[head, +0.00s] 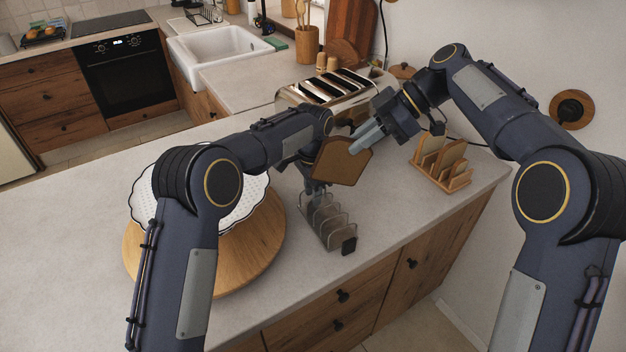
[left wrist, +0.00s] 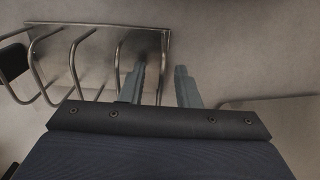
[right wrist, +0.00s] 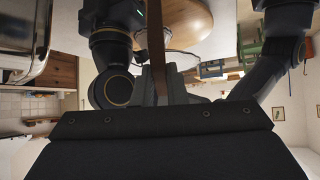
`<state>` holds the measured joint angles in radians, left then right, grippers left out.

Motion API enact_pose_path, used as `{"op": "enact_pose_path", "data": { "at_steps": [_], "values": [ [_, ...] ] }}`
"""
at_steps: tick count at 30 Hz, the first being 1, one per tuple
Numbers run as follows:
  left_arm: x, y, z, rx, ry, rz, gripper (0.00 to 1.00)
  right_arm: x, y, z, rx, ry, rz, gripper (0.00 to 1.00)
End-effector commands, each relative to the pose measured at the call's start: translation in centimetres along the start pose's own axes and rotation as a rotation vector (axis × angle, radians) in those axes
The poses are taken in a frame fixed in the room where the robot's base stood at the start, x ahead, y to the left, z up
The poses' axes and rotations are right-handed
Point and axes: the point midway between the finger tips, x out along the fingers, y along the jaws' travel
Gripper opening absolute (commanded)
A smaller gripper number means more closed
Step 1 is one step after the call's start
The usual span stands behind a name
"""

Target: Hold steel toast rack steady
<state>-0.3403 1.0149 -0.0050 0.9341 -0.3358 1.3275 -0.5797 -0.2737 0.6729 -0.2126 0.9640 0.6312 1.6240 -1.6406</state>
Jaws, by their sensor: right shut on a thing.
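The steel toast rack (head: 328,222) stands on the counter, with wire loops and a dark tab at its near end. My left gripper (head: 316,188) is low over its far end. In the left wrist view the two fingers (left wrist: 160,88) are spread apart, with an end loop of the rack (left wrist: 88,60) reaching between them; I cannot tell if they touch it. My right gripper (head: 362,143) is shut on a brown toast slice (head: 341,163), held above the rack. In the right wrist view the slice (right wrist: 156,45) shows edge-on between the fingers.
A wooden rack (head: 446,180) with toast slices stands at the right. A steel toaster (head: 330,88) is behind. A white plate (head: 245,205) rests on a round wooden board (head: 262,245) at the left, partly hidden by my left arm. Clear counter lies right of the steel rack.

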Motion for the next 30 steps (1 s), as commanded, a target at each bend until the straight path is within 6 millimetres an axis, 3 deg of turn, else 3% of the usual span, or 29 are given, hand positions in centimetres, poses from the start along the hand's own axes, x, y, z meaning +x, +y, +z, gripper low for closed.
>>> {"op": "enact_pose_path", "data": {
  "at_steps": [10,17,24,26,30],
  "values": [
    [0.5,0.0,0.0,0.000,0.001,-0.001,0.29,0.0,0.0,0.0,0.000,0.000,0.000,0.00],
    [0.5,0.0,0.0,0.000,0.001,0.000,0.02,0.0,0.0,0.0,0.000,0.000,0.000,0.00],
    [0.5,0.0,0.0,0.000,0.001,0.000,0.00,0.0,0.0,0.0,-0.001,-0.001,-0.001,0.00],
    [0.5,0.0,0.0,0.000,0.001,0.000,0.00,0.5,0.0,0.0,-0.016,-0.019,-0.013,0.00],
    [0.5,0.0,0.0,0.000,0.001,0.000,0.00,3.5,0.0,0.6,-0.125,-0.153,-0.102,0.00]
  ]
}}
